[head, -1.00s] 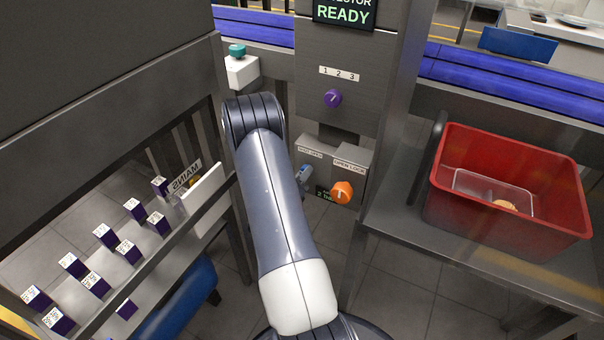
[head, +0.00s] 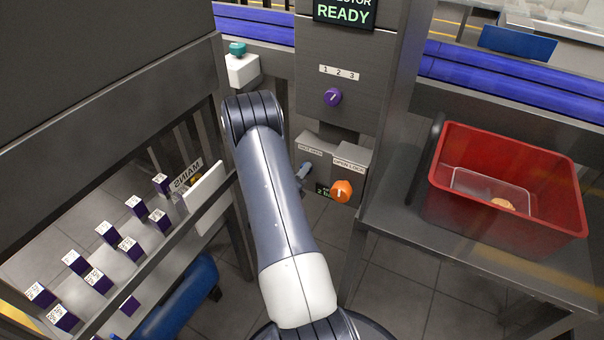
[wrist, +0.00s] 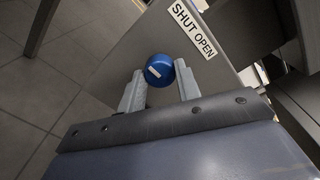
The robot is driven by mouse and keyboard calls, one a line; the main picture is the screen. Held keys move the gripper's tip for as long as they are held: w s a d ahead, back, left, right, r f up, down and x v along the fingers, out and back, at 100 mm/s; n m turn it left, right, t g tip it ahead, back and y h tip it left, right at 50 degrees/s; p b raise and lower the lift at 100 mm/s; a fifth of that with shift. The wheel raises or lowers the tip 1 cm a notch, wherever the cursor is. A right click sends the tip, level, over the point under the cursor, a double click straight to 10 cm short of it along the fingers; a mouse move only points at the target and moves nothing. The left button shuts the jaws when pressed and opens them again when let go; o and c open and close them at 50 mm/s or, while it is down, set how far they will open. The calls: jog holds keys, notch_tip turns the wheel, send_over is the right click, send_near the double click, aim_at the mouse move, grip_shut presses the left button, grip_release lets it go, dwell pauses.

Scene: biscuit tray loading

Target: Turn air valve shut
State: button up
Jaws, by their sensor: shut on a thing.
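The air valve is a round blue knob (wrist: 160,68) with a short white mark, on a grey panel in the wrist view. A white SHUT OPEN label (wrist: 193,29) sits above it to the right. My gripper (wrist: 159,79) has one finger on each side of the knob and is shut on it. The white mark lies aslant, towards the left finger. In the head view my arm hides the knob, and the SHUT OPEN plate (head: 311,150) shows just right of the arm.
An orange knob (head: 342,191) under an OPEN LOCK plate is close to the right of the valve. A purple 1 2 3 selector (head: 332,97) is above. A red crate (head: 437,205) stands on a table at right. A rack of purple-sided boxes (head: 128,249) is at left.

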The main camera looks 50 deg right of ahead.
jog(key=o, duration=1)
notch_tip(320, 180, up, 10)
jog(key=p, duration=0.3)
jog(key=shift+c, duration=0.2)
